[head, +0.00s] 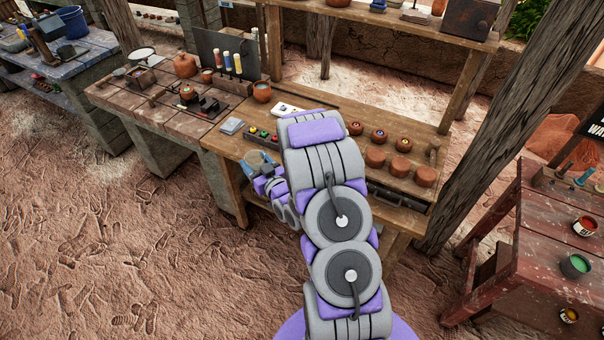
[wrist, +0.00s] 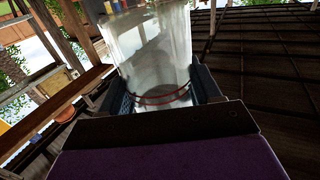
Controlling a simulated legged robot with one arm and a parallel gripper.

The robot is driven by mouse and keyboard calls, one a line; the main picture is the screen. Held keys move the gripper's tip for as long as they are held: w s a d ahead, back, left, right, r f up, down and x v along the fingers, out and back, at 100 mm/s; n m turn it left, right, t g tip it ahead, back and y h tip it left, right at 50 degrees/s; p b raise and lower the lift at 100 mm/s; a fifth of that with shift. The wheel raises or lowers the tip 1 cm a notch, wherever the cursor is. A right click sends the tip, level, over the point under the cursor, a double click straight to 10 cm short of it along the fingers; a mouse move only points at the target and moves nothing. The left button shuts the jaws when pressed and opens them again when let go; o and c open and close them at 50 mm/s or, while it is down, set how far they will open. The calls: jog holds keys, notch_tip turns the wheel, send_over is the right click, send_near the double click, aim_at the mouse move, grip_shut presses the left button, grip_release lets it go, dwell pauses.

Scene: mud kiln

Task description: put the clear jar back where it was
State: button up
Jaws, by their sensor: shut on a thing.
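The clear jar (wrist: 150,45) fills the upper middle of the wrist view, a see-through cylinder with thin red rings near its near end. My gripper (wrist: 162,85) has one dark finger on each side of it and is shut on it. In the head view the jar shows as a small pale blue shape (head: 254,160) at the front edge of the wooden workbench (head: 228,172). My gripper (head: 266,178) is beside it there, partly hidden by my own arm. I cannot tell from these views whether the jar touches the bench.
The bench holds a grey pad (head: 230,126), a white strip (head: 290,108) and several brown round pots (head: 400,167) to the right of my arm. A tiled counter (head: 150,110) with a clay jug (head: 185,65) adjoins at left. A red table (head: 545,250) with paint cans stands at right.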

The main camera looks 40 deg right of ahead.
jog(key=s+d+f+h, duration=0.1)
jog(key=s+d+f, duration=0.6)
jog(key=s+d, duration=0.3)
jog(key=s, duration=0.3)
jog(key=shift+d+f+m, duration=0.3)
jog(key=shift+f, duration=0.05)
jog(key=w+d, duration=0.3)
jog(key=w, duration=0.1)
jog(key=w+d+f+b, duration=0.1)
jog(key=w+d, duration=0.1)
jog(key=w, duration=0.3)
jog(key=w+d+f+b, duration=0.1)
jog(key=w+d, duration=0.2)
jog(key=w, duration=0.1)
jog(key=shift+w+d, duration=0.3)
notch_tip(320, 180, down, 3)
jog(key=shift+r+b, duration=0.1)
jog(key=shift+b, duration=0.55)
jog(key=shift+r, duration=0.1)
